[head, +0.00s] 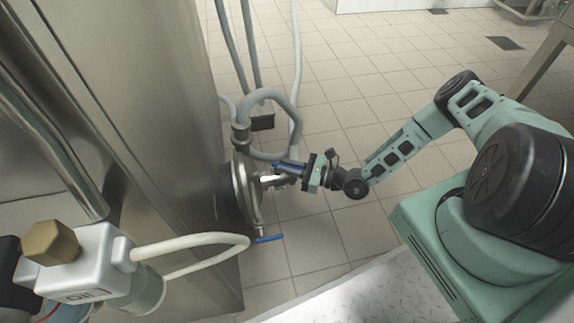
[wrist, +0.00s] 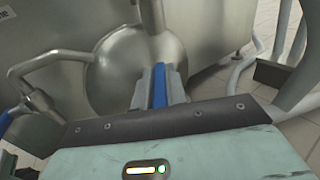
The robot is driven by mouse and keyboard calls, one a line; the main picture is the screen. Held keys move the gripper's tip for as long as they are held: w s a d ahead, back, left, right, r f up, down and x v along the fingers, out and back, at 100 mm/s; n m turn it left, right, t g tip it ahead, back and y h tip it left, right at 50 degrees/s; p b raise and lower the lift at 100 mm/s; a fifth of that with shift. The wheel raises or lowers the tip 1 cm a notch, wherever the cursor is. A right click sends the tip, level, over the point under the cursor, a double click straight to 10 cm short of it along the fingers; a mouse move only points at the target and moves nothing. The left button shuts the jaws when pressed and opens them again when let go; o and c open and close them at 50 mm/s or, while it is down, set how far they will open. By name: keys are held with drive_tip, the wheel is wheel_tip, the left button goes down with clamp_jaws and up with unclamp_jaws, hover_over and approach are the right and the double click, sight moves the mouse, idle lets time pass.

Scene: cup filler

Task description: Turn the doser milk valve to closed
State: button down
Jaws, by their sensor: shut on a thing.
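A round steel doser body (head: 240,190) is mounted on the side of the large steel cabinet. A blue valve handle (head: 287,164) stands out from its front, and my gripper (head: 282,172) is there with its fingers around it. In the wrist view the blue handle (wrist: 159,88) lies lengthwise between the two fingers of my gripper (wrist: 159,80), which are shut on it. The fingers hide part of the handle and its stem. A second blue handle (head: 269,239) sits lower on a thin pipe. It also shows at the left edge of the wrist view (wrist: 8,118).
Grey hoses (head: 275,100) curve above and behind the doser, close to my gripper. A white device with a pale hose (head: 195,240) is in the left foreground. The tiled floor (head: 340,80) is open behind my arm.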

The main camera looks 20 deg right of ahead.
drive_tip(key=c, duration=1.4)
unclamp_jaws()
drive_tip(key=shift+c, duration=0.2)
drive_tip(key=p+v, duration=0.4)
drive_tip(key=v, duration=1.3)
drive_tip(key=shift+s+d, duration=0.2)
drive_tip(key=shift+d, duration=0.05)
